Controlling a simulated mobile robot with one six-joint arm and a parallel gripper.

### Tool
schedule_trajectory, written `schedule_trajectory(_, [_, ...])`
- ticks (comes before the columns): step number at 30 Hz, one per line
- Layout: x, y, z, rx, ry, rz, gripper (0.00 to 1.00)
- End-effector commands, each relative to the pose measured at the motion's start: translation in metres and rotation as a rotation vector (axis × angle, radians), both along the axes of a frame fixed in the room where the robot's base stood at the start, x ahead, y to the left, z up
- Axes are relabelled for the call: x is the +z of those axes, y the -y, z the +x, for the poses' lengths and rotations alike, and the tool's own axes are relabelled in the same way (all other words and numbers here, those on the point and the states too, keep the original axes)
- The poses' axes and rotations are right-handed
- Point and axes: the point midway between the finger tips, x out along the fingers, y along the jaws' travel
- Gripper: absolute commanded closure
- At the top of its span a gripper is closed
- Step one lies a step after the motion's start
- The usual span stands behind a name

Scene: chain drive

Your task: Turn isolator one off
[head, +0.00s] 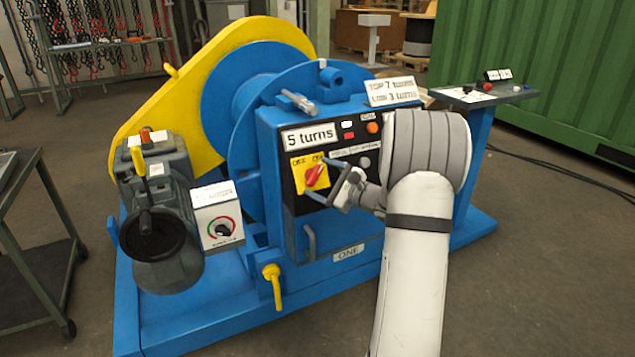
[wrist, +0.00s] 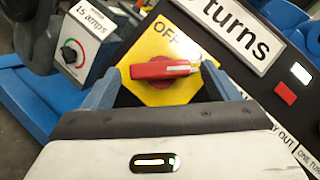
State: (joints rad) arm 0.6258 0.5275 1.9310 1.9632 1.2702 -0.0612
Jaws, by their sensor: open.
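The isolator is a red rotary handle (head: 316,176) on a yellow plate (head: 299,176) on the front of the blue machine's black panel. In the wrist view the red handle (wrist: 160,69) lies level across the yellow plate (wrist: 142,52). Its white-marked end points right, away from the word OFF above it. My gripper (head: 327,182) is open in front of the plate. In the wrist view its two blue-grey fingers (wrist: 166,76) stand on either side of the handle, with gaps. Contact cannot be told. The right finger covers part of the plate's right side.
The "5 turns" label (head: 309,137) and several small buttons sit beside the plate. A dial box (head: 217,215) and yellow lever (head: 272,285) stand left and below. A plate reading ONE (head: 348,252) is on the base. A dark table (head: 20,240) is at left.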

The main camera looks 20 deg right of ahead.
Motion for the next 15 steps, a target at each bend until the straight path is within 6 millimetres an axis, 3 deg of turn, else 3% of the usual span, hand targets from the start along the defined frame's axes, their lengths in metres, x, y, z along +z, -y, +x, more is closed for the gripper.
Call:
schedule_trajectory(4, [-0.0007, -0.0052, 0.0099, 0.001, 0.000, -0.001, 0.19])
schedule_trajectory(12, [0.0002, -0.0057, 0.0113, 0.000, -0.001, -0.001, 0.19])
schedule_trajectory(15, [0.0002, -0.0055, 0.0111, -0.001, 0.000, -0.001, 0.26])
